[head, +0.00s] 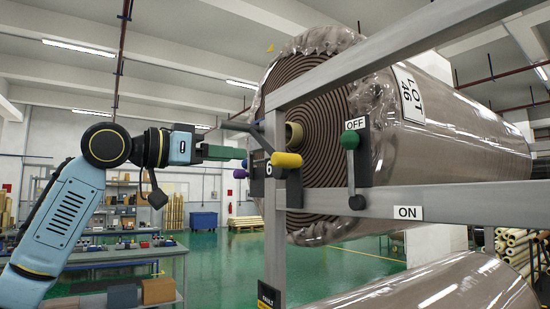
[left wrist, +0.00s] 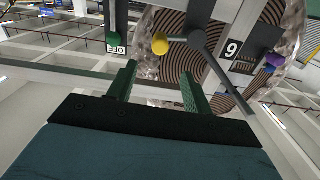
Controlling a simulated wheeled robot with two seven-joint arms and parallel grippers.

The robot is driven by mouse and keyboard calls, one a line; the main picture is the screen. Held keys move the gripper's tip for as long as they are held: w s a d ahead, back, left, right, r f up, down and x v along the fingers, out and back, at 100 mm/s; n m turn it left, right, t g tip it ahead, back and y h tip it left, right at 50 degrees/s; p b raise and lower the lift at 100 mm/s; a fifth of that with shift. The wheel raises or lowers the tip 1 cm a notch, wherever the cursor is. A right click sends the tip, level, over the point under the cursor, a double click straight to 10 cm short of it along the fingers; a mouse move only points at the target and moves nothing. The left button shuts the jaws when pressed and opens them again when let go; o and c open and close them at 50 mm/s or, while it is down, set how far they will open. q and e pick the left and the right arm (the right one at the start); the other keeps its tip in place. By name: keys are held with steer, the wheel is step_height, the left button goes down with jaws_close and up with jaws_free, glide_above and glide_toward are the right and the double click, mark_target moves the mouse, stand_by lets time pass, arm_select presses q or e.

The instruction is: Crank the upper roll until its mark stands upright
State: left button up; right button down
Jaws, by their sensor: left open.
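The upper roll (head: 450,130) is a large wrapped brown roll with its spiral end facing left, behind a grey metal frame. A dark bent crank bar (head: 246,130) stands at the frame post. A yellow knob (head: 287,160) is near it; in the left wrist view the yellow knob (left wrist: 160,45) appears joined to the bar (left wrist: 218,68). My left gripper (head: 226,153) has green fingers and is open and empty, just left of the post. In the left wrist view its fingers (left wrist: 160,88) point toward the knob, apart from it.
A plate marked 6 (head: 268,167) with coloured knobs sits on the post. A lever with a green knob (head: 350,140) stands by the OFF label. The frame rail (head: 460,200) crosses in front. A lower roll (head: 440,285) lies below. Shelves are behind my left arm.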

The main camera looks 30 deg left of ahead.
mark_target(274, 159)
arm_select(q)
steer(key=p+x, duration=0.2)
steer(key=x, duration=0.8)
steer(key=shift+r+p, duration=0.15)
steer(key=shift+p, duration=0.25)
steer(key=shift+w+d, duration=0.3)
steer(key=shift+w, duration=0.35)
steer(key=shift+c, duration=0.2)
jaws_close()
